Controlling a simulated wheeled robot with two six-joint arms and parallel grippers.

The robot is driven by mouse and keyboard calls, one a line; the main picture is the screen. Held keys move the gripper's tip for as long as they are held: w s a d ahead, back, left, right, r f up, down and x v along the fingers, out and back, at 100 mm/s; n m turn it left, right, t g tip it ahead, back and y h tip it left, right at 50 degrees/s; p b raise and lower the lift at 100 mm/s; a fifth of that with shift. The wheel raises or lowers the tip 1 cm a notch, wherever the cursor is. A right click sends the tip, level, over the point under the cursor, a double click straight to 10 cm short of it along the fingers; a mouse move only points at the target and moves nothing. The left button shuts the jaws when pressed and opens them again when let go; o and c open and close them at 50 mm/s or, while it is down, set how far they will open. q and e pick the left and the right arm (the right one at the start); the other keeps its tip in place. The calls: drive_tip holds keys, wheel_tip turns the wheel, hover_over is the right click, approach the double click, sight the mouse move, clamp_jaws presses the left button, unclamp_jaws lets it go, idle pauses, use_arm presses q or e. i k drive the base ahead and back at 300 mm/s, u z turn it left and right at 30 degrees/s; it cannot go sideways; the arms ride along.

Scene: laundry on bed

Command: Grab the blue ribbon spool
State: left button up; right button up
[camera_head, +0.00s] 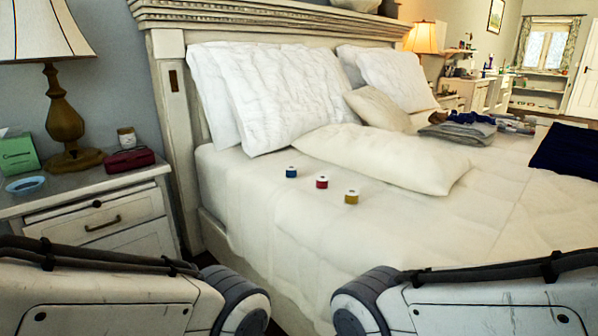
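The blue ribbon spool (291,172) stands on the bed near its left edge, in front of the white pillows. A red spool (322,182) stands to its right and a little nearer. A yellow spool (352,196) stands further right and nearer still. The three are apart from each other in a slanting row. My two arms show at the bottom left and bottom right corners, but neither gripper is in the picture. Nothing touches the blue spool.
The bed (300,235) has a headboard (170,120) and a long cream pillow (385,157) just behind the spools. A nightstand (100,215) with a lamp (65,110) and small items stands at left. Folded clothes (460,131) lie further back. The near bedspread is clear.

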sight(290, 169)
drive_tip(key=u, duration=0.85)
drive_tip(key=i, duration=1.35)
drive_tip(key=z, duration=0.15)
